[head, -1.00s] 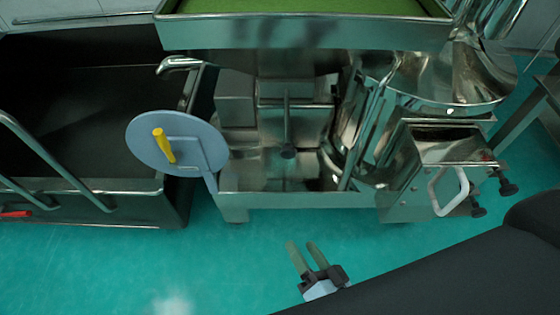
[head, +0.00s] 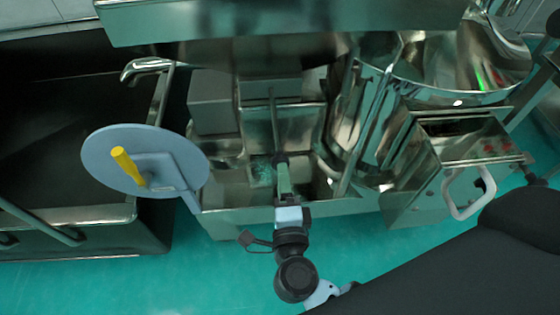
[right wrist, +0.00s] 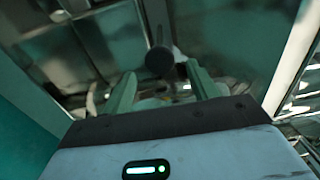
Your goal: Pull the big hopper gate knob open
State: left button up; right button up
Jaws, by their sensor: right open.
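The big hopper gate knob is a dark round knob (head: 281,158) on the end of a thin metal rod below the hopper (head: 285,22). It also shows in the right wrist view (right wrist: 159,61), near the fingertips. My right gripper (head: 283,168) is at the knob, its green fingers pointing up the picture. In the right wrist view the gripper (right wrist: 160,72) is open, with one finger on each side of the knob. Whether the fingers touch it I cannot tell. My left gripper is out of view.
A grey disc (head: 100,165) with a yellow handle (head: 127,166) stands left of my gripper. A dark open bin (head: 60,215) is at the far left. A shiny metal box with a white handle (head: 460,200) and the rounded sieve are at the right. Metal frame surrounds the knob.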

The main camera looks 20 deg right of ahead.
aim_at(279, 158)
jog(key=x, duration=0.5)
jog(key=shift+w+d, duration=0.1)
jog(key=shift+w, duration=0.25)
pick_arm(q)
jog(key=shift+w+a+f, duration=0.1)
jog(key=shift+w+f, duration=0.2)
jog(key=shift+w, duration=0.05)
